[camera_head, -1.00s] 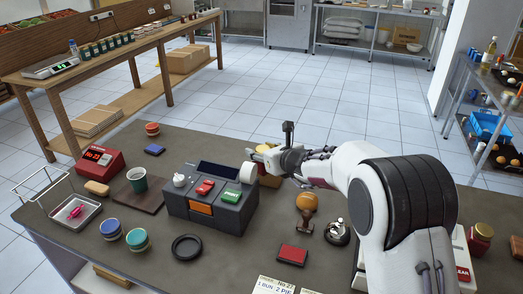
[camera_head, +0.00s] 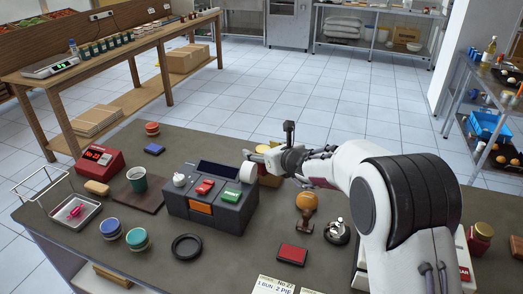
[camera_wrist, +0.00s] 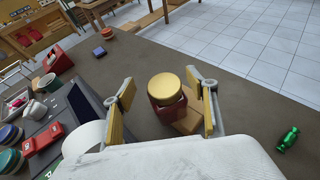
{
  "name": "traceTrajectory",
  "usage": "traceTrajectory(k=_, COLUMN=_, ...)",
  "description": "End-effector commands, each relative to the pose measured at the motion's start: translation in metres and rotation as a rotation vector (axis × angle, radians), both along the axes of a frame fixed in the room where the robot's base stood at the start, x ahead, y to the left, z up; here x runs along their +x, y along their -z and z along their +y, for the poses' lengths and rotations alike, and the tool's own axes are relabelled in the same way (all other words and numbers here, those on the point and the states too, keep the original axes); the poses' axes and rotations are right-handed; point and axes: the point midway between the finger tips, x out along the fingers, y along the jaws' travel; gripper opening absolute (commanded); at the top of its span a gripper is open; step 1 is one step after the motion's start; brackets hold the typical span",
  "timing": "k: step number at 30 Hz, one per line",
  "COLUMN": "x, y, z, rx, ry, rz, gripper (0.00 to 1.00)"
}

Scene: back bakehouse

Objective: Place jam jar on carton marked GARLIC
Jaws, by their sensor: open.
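A jar with a gold lid (camera_wrist: 166,87) and dark red body stands between the fingers of my gripper (camera_wrist: 165,105) in the wrist view. The fingers with yellow pads are spread open on either side of it, with gaps visible. A brown carton (camera_wrist: 190,121) shows below and beside the jar; its marking cannot be read, and the contact between them is hidden. Another red jar with a gold lid (camera_head: 481,238) stands at the right, partly behind my arm.
The grey printer (camera_head: 210,207) with its white paper roll stands close to my gripper's left. A small green object (camera_wrist: 289,138) lies right of the gripper. The counter beyond the jar is clear.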

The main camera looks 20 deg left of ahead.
Motion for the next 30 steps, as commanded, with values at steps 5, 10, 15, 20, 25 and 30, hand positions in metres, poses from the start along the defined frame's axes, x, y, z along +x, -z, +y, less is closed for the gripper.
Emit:
traceTrajectory(k=5, x=-0.007, y=-0.006, z=-0.009, rx=0.001, ry=0.0, rz=0.0, gripper=0.58)
traceTrajectory(k=10, x=-0.017, y=-0.011, z=-0.019, rx=0.0, ry=0.001, rz=0.0, gripper=0.58)
traceTrajectory(k=15, x=-0.016, y=-0.03, z=-0.017, rx=0.001, ry=-0.001, rz=-0.003, gripper=0.58)
traceTrajectory(k=20, x=-0.016, y=-0.047, z=-0.017, rx=0.001, ry=-0.001, rz=-0.003, gripper=0.58)
traceTrajectory(k=25, x=-0.015, y=-0.062, z=-0.017, rx=0.001, ry=0.001, rz=-0.002, gripper=0.58)
traceTrajectory(k=30, x=-0.016, y=-0.074, z=-0.017, rx=0.002, ry=0.0, rz=-0.001, gripper=0.58)
